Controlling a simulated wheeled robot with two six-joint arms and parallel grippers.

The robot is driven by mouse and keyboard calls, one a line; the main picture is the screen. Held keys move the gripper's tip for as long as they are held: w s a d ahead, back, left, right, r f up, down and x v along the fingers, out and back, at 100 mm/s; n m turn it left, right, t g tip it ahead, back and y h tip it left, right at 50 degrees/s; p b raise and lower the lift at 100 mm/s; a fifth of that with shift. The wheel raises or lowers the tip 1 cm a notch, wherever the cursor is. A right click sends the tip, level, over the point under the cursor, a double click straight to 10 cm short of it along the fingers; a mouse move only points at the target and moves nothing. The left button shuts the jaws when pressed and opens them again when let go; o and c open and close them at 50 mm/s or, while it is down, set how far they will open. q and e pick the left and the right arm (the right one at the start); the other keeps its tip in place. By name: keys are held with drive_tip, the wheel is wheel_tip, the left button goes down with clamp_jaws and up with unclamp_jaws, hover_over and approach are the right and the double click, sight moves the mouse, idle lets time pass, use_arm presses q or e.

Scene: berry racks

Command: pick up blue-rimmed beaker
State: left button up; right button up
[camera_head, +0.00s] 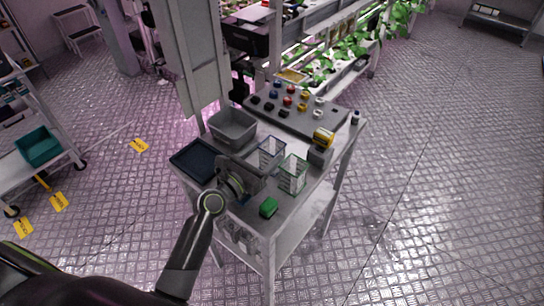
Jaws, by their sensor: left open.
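The blue-rimmed beaker (272,149) is a clear, square-looking container standing on the grey cart top. My left gripper (262,174) is open, just in front of and to the left of this beaker. Its fingers cover part of the beaker's lower left side, so I cannot tell whether they touch it. A similar green-rimmed beaker (293,172) stands to the right and nearer. My right gripper is not in view.
The cart (290,208) also bears a grey bin (232,127), a dark blue tray (193,161), a green block (268,207), a yellow-topped device (321,143) and a panel of coloured knobs (294,113). Open floor (430,190) lies to the right.

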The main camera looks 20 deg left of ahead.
use_arm(q)
drive_tip(key=x, duration=0.4)
drive_tip(key=shift+w, duration=0.15)
drive_tip(key=shift+r, duration=0.1)
drive_tip(key=shift+c, duration=0.3)
drive_tip(key=c, duration=0.7)
